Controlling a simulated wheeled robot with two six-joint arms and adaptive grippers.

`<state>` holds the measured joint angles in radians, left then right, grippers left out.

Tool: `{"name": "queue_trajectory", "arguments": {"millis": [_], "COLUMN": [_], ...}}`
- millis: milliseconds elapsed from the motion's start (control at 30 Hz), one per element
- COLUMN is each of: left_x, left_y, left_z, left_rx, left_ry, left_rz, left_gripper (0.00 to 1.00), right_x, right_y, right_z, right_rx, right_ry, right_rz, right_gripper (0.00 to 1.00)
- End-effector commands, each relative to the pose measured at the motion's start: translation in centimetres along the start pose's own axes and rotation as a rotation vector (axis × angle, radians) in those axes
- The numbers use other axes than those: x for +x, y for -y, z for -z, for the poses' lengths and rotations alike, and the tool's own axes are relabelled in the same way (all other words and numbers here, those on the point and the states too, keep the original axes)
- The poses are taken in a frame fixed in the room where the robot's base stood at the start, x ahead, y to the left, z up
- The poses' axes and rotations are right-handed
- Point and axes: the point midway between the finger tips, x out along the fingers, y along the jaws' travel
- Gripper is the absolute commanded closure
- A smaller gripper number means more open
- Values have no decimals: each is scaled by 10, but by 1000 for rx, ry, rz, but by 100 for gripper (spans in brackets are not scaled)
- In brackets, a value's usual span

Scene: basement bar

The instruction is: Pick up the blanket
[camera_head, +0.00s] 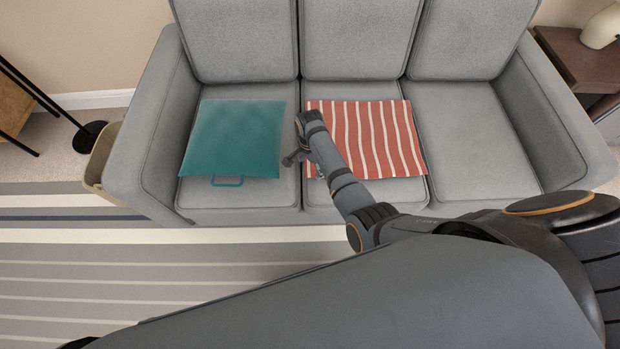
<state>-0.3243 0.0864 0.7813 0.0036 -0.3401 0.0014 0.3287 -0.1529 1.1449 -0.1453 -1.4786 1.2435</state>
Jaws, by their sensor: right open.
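A red blanket with white stripes (385,135) lies flat on the middle seat of the grey sofa. My right forearm crosses over its left part and hides some of it. My right gripper (296,159) is open, small in view, beside the blanket's left edge, above the gap between the blanket and a teal cushion. Nothing shows between its fingers. I cannot tell its exact height above the seat. My left gripper is not in view.
The teal cushion (235,135) with a handle lies on the left seat. The grey sofa (470,135) has a bare right seat. A bin (97,165) and a black lamp base (88,138) stand at the left. A wooden side table (572,62) stands at the right.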

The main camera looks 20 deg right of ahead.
Motion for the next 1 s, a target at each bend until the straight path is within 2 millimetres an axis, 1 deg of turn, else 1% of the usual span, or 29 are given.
{"name": "queue_trajectory", "arguments": {"millis": [33,200,300,767,1000], "left_x": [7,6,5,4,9], "left_y": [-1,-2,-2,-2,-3], "left_z": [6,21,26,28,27], "left_rx": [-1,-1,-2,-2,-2], "left_ry": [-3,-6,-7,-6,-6], "left_rz": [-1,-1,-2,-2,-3], "left_gripper": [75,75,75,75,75], "right_x": [9,26,31,34,43], "right_y": [0,0,1,0,1], "right_z": [0,0,0,0,0], "right_rx": [0,-1,-1,-1,-1], "right_ry": [0,0,0,0,-1], "right_rz": [0,-1,1,0,1], "right_gripper": [25,25,25,25,25]}}
